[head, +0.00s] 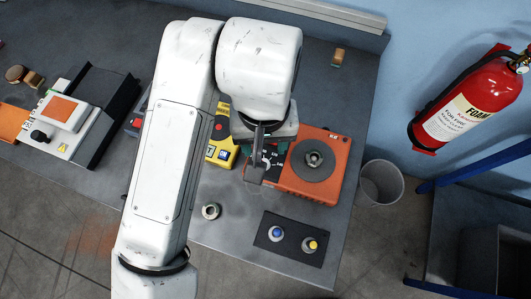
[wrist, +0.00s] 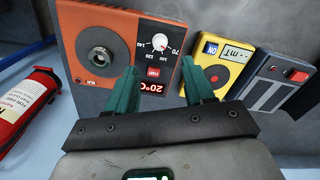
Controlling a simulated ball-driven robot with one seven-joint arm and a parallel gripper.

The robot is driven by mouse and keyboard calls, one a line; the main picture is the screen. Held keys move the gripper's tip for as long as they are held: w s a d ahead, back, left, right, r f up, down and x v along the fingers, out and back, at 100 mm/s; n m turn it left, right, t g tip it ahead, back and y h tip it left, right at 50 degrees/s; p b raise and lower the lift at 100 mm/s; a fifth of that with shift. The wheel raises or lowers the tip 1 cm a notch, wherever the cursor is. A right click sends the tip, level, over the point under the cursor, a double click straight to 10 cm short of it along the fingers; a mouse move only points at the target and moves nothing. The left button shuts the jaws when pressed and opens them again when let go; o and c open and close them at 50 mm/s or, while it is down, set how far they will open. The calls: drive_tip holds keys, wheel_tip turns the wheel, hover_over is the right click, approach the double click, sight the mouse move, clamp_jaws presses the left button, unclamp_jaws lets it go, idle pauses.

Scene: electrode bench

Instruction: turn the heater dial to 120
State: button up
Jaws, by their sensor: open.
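The orange heater (head: 330,184) with a round grey plate stands on the bench, right of my gripper in the head view. In the wrist view the heater (wrist: 72,22) shows a black panel with a small white dial (wrist: 160,42), marks around it and "70" beside it. A red START button (wrist: 153,72) and a red display (wrist: 150,89) reading 20°C sit below the dial. My gripper (wrist: 161,72) is open and empty, its two teal fingers on either side of the panel's lower part, short of the dial in the picture. In the head view my gripper (head: 256,172) partly covers the panel.
A yellow meter (wrist: 222,50) and a grey device (wrist: 272,82) stand beside the heater. In the head view, a black box with blue and yellow knobs (head: 290,253) and a small metal ring (head: 211,211) are near the front edge. A fire extinguisher (head: 470,100) hangs at right.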

wheel_tip(320, 180, down, 9)
drive_tip(key=shift+f+p, duration=0.1)
drive_tip(key=shift+p, duration=0.4)
clamp_jaws()
idle(0.4)
